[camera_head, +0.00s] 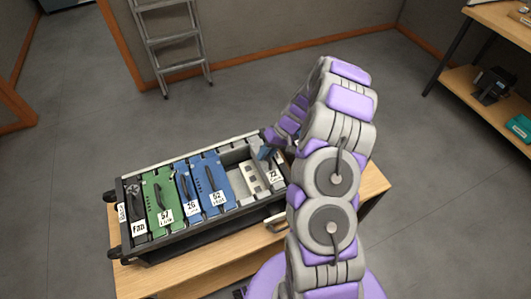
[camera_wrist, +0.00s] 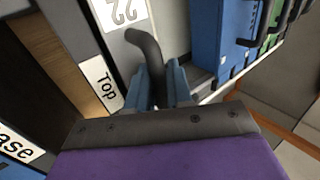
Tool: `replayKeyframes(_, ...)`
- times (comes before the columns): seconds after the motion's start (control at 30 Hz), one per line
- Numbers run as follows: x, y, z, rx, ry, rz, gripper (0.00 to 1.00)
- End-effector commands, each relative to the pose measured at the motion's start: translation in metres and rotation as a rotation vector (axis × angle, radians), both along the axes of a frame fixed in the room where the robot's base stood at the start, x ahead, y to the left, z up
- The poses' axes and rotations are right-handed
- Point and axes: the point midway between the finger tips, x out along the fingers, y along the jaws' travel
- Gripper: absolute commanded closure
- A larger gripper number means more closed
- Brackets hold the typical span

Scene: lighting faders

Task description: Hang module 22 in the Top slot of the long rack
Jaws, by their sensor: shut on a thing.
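Module 22 (camera_head: 272,175) is pale grey with a white number label, at the right end of the long rack (camera_head: 190,238). My gripper (camera_wrist: 157,85) is shut on the module's dark curved handle (camera_wrist: 148,48). In the head view, my gripper (camera_head: 268,153) is at the module's upper part, partly hidden by my arm. The module lines up with the Top label; I cannot tell whether it is fully seated.
The rack holds a black module (camera_head: 136,212), a green module (camera_head: 160,198) and two blue modules (camera_head: 211,180). A gap lies right of the blue ones. The rack rests on a wooden table (camera_head: 190,268). A ladder (camera_head: 172,45) and shelf (camera_head: 490,75) stand farther off.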

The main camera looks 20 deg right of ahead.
Motion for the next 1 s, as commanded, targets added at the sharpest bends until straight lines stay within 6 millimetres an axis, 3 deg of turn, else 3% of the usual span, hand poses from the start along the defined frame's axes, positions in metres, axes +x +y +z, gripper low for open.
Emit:
replayKeyframes(0.03,0.000,0.000,-0.001,0.001,-0.001,-0.001,1.00)
replayKeyframes(0.07,0.000,0.000,-0.001,0.001,-0.001,-0.001,0.79)
replayKeyframes(0.37,0.001,0.000,-0.001,0.000,0.000,0.000,0.50)
replayKeyframes(0.73,0.001,-0.004,0.004,-0.002,0.001,0.001,0.50)
replayKeyframes(1.0,0.002,-0.032,0.047,-0.005,-0.006,-0.003,0.50)
